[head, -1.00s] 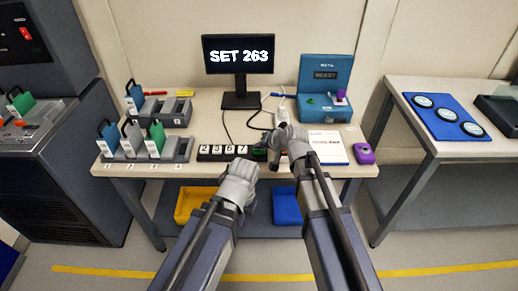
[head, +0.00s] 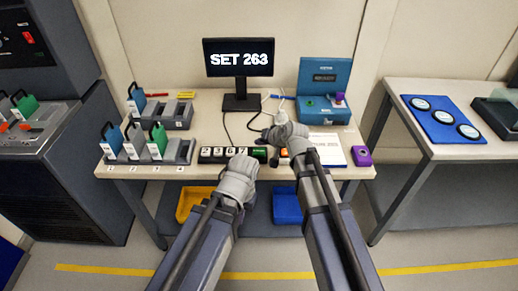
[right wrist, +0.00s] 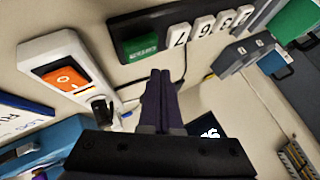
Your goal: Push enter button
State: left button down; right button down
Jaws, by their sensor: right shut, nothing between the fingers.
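A black bar with white number tiles (head: 218,154) lies along the front of the desk, with a green button (head: 260,154) at its right end. In the right wrist view the green button (right wrist: 141,47) has small lettering, too small to read surely. My right gripper (right wrist: 160,75) is shut and empty, its fingertips near the green button; contact cannot be told. In the head view its wrist hides most of its fingers. My left gripper (head: 240,165) is in front of the bar, and its jaws are not clear. The monitor (head: 238,58) reads SET 263.
A white power strip with an orange switch (right wrist: 65,77) is beside the bar. A teal box (head: 325,85), a paper sheet (head: 328,148) and a purple item (head: 361,156) are at the right. Racks with coloured cards (head: 148,150) stand at the left.

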aim_at(260, 153)
jog(key=shift+r+p, duration=1.5)
jog(key=shift+r, duration=0.4)
jog(key=shift+f, duration=0.1)
jog(key=s+d+f+n+g+h+p, duration=0.1)
jog(key=s+d+n+g+h+p, duration=0.1)
jog(key=s, duration=1.1)
jog(key=s+d+f+n+g+h+p, duration=0.1)
jog(key=s+d+n+g+h+p, duration=0.1)
jog(key=s, duration=1)
jog(key=d+n+g+h, duration=0.1)
jog(key=g+h, duration=0.1)
jog(key=g, duration=0.1)
jog(key=shift+s+d+f+n+g+h, duration=0.2)
jog(key=shift+s+d+n+g+h, duration=0.1)
jog(key=shift+s+g+h, duration=0.1)
